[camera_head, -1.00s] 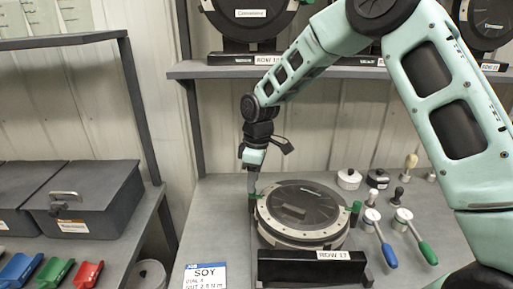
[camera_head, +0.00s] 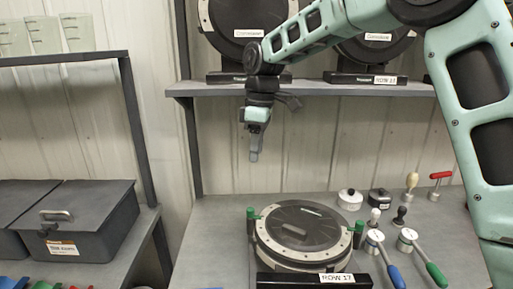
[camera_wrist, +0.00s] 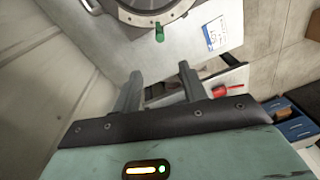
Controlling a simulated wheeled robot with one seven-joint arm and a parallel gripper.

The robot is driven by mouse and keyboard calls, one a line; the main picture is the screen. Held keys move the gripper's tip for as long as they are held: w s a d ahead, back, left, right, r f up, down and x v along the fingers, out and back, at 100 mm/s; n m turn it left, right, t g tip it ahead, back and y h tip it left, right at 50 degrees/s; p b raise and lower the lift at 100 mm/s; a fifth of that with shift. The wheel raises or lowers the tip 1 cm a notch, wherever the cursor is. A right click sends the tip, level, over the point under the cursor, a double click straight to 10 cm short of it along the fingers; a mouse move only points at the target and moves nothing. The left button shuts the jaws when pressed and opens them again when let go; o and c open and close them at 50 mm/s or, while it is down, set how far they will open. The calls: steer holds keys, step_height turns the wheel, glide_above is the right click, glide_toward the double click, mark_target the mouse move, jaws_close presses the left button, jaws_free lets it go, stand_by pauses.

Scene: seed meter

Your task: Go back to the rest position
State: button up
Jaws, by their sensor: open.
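My gripper (camera_head: 254,155) hangs fingers down in the air in the head view, above and behind the left edge of the round seed meter, apart from it. In the wrist view its two fingers (camera_wrist: 160,88) stand apart with nothing between them. The round seed meter (camera_head: 300,229) lies on the grey bench, with a green peg (camera_head: 252,214) at its left edge and another green peg (camera_head: 358,234) at its right. The left peg's lower part is partly hidden by the meter.
Blue- and green-handled tools (camera_head: 386,263) and several small knobs stand right of the meter. A shelf (camera_head: 215,89) with round meters is above. A dark lidded box (camera_head: 85,222) is at left. A white card (camera_wrist: 213,33) lies on the bench. The air around my gripper is clear.

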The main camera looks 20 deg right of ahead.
steer(key=s+a+f+m, duration=0.1)
steer(key=s+a, duration=0.4)
steer(key=s, duration=0.2)
steer(key=s+a+f, duration=0.2)
steer(key=s+a, duration=0.2)
steer(key=s, duration=0.4)
steer(key=s+f+m, duration=0.1)
steer(key=s+f, duration=0.1)
steer(key=s, duration=0.7)
steer(key=s+d+f+m, duration=0.1)
steer(key=s+f+m, duration=0.1)
steer(key=s, duration=0.8)
steer(key=shift+f+h, duration=0.3)
steer(key=shift+f, duration=0.55)
steer(key=shift+d, duration=0.1)
